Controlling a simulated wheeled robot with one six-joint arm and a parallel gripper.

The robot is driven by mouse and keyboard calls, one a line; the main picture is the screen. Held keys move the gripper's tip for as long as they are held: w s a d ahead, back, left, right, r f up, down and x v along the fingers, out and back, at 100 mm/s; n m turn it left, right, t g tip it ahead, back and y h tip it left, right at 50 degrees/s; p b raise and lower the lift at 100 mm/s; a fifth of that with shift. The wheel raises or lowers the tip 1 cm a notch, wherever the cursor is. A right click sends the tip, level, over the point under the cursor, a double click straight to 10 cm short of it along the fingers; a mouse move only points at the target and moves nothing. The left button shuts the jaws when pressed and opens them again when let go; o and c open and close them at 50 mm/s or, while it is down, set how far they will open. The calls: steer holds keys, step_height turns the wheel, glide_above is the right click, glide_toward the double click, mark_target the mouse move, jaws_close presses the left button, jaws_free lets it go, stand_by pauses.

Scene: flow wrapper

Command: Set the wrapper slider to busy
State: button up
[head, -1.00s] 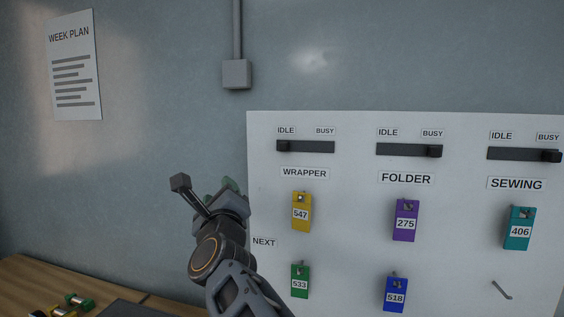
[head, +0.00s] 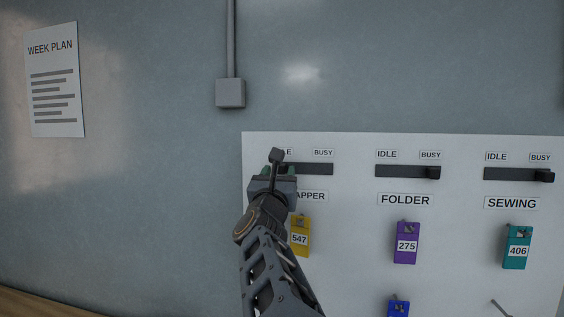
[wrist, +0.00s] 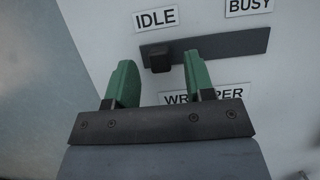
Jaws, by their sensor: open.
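The wrapper slider is a dark track (head: 318,169) on the white board; it also shows in the wrist view (wrist: 230,44). Its black knob (wrist: 159,60) sits at the left end, under the IDLE label (wrist: 155,19); in the head view my gripper hides it. The BUSY label (head: 323,153) is above the right end. My gripper (wrist: 160,80) is open, its two green fingers pointing at the board.
To the right are the folder slider (head: 405,172) and the sewing slider (head: 512,175), both knobs at BUSY. A yellow tag (head: 301,237), a purple tag (head: 406,243) and a teal tag (head: 517,247) hang below.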

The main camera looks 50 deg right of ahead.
mark_target(282, 169)
steer(key=shift+p+x, duration=0.4)
steer(key=shift+x, duration=0.95)
steer(key=shift+c, duration=0.2)
jaws_close()
